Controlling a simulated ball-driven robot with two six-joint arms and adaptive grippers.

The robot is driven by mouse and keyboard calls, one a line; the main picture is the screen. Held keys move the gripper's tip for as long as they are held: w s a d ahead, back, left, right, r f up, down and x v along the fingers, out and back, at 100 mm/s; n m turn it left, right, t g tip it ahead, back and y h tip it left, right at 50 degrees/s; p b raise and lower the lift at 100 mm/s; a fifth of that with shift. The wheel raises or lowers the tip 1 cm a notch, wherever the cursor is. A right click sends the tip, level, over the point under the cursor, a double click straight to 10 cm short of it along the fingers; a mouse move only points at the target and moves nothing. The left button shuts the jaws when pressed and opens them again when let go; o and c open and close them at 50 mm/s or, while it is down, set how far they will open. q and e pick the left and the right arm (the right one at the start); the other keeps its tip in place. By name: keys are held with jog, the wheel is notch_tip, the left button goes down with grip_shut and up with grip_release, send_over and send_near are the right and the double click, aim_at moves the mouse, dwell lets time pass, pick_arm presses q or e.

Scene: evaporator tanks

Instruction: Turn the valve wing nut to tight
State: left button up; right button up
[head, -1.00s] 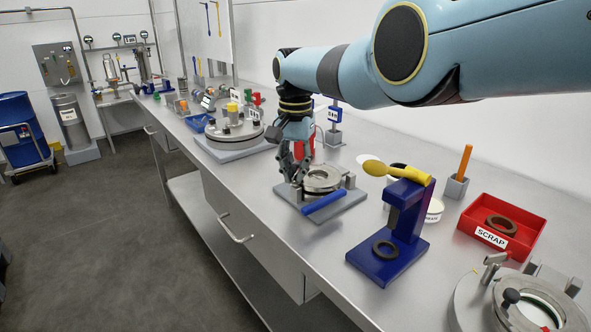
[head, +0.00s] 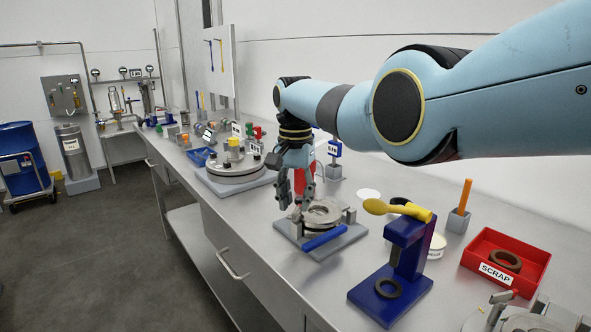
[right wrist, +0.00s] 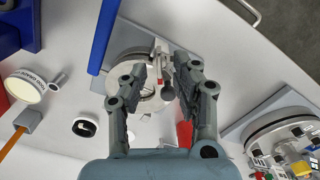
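The valve fixture is a round metal flange (head: 322,212) on a grey plate (head: 345,238), with a blue bar handle (head: 325,238) along its front edge. My right gripper (head: 295,196) hangs over the left side of this fixture. In the right wrist view, its fingers (right wrist: 160,76) are apart, with a gap between the tips. Small metal parts with a red mark (right wrist: 160,82) show in that gap, over the flange (right wrist: 127,68). I cannot clearly tell the wing nut's shape or angle. Nothing appears gripped. My left gripper is out of view.
A navy stand (head: 405,260) with a yellow-handled tool stands right of the fixture. A red SCRAP tray (head: 530,265) holds a brown ring. A round grey assembly (head: 232,170) stands beyond the gripper. Bare bench lies in front of the fixture.

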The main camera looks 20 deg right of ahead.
aim_at(296, 210)
notch_tip(296, 210, up, 10)
dwell(0.3)
jog(key=shift+f, duration=0.15)
